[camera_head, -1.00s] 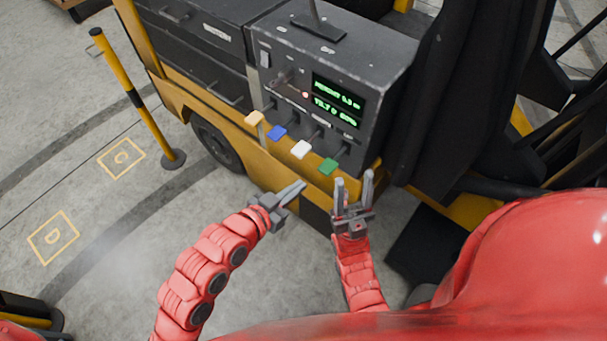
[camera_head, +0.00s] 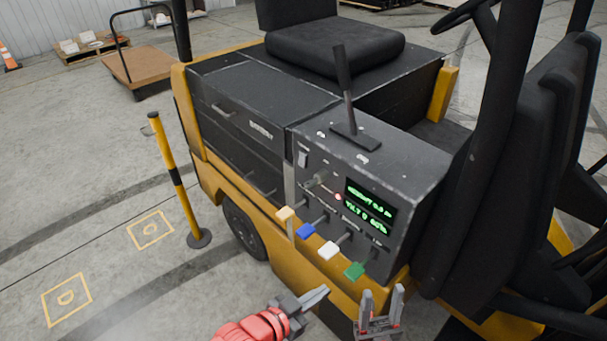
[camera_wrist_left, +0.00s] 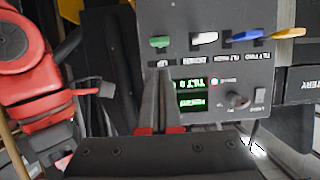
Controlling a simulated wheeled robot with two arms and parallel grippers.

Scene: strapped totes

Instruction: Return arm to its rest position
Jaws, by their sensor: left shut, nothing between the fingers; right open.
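My left gripper (camera_head: 316,298) is at the bottom of the head view, on a red arm, in front of the yellow side of the vehicle. It is shut and empty. In the left wrist view its fingers (camera_wrist_left: 160,105) lie together and point at the black control panel (camera_wrist_left: 205,60). My right gripper (camera_head: 381,304) is just to the right, upright, with its two fingers apart and nothing between them. Both grippers are below the green lever (camera_head: 355,270) and apart from it. Most of both arms is out of the head view.
The vehicle's panel carries a yellow lever (camera_head: 285,213), a blue lever (camera_head: 306,230), a white lever (camera_head: 329,251) and a lit green display (camera_head: 369,206). A striped post (camera_head: 174,175) stands at the left.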

